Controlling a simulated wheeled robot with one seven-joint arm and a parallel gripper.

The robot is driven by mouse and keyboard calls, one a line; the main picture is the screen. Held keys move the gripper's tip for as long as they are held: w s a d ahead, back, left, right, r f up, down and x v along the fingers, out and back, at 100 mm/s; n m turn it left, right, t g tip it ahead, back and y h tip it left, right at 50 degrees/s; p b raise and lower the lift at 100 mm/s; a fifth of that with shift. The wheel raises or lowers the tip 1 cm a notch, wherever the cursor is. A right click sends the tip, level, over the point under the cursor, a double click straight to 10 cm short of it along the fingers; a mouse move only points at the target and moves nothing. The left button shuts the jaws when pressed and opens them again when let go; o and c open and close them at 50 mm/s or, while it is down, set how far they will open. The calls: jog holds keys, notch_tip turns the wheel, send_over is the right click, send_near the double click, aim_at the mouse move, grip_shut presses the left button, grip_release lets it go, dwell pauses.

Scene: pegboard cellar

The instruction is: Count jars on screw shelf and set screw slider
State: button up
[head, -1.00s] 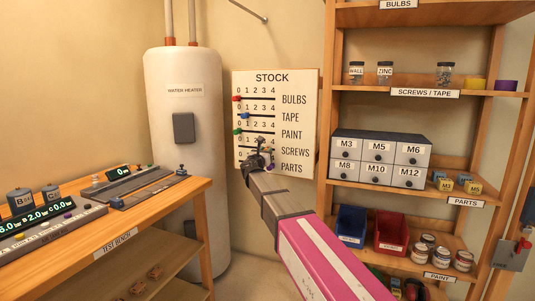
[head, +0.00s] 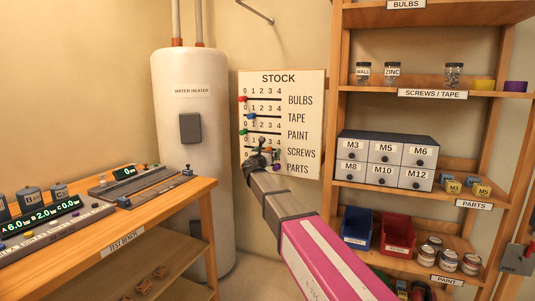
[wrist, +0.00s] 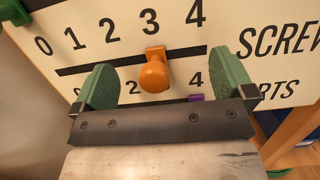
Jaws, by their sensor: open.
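The stock board (head: 315,130) hangs on the wall with slider rows for bulbs, tape, paint, screws and parts. In the wrist view the orange screws slider (wrist: 154,74) stands under the 3 of its row. My gripper (wrist: 164,82) is open, with one green finger on each side of the orange knob and visible gaps between. In the head view my gripper (head: 262,150) is at the board and hides part of the lower rows. On the screws / tape shelf (head: 410,87) stand three jars: WALL (head: 362,73), ZINC (head: 392,74) and one with dark contents (head: 453,76).
A yellow tape roll (head: 484,84) and a purple one (head: 516,86) share that shelf. The red bulbs slider (head: 243,99), blue tape slider (head: 251,117) and green paint slider (wrist: 15,12) are nearby. The test bench (head: 150,215) is at left.

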jog(key=shift+s+a, duration=0.1)
jog(key=shift+s, duration=0.25)
jog(key=r+v, duration=0.1)
jog(key=v, duration=0.7)
jog(key=shift+s+r, duration=0.3)
jog(key=shift+s, duration=0.15)
dwell(0.3)
jog(key=shift+a, duration=0.1)
jog(key=s+d+f+m+g, duration=0.3)
jog(key=d+f+m+g, duration=0.15)
jog(key=d+f, duration=0.3)
jog(key=s+d+f+m+g, duration=0.3)
jog(key=d+f+m, duration=0.35)
jog(key=f, duration=0.25)
jog(key=s+d+f+m+g, duration=0.3)
jog(key=d+f+m, duration=0.2)
jog(key=d+f, duration=0.35)
jog(key=s+d+f+m+g+y, duration=0.3)
jog(key=s+f+m+g, duration=0.1)
jog(key=s+f+m, duration=0.4)
jog(key=s+d+f+m+g+y, duration=0.3)
jog(key=s+f+m, duration=0.5)
jog(key=s, duration=0.5)
jog(key=shift+s+d+f+g+y, duration=0.15)
jog(key=shift+s+f+g+y, duration=0.1)
jog(key=shift+f+g+y, duration=0.4)
dwell(0.8)
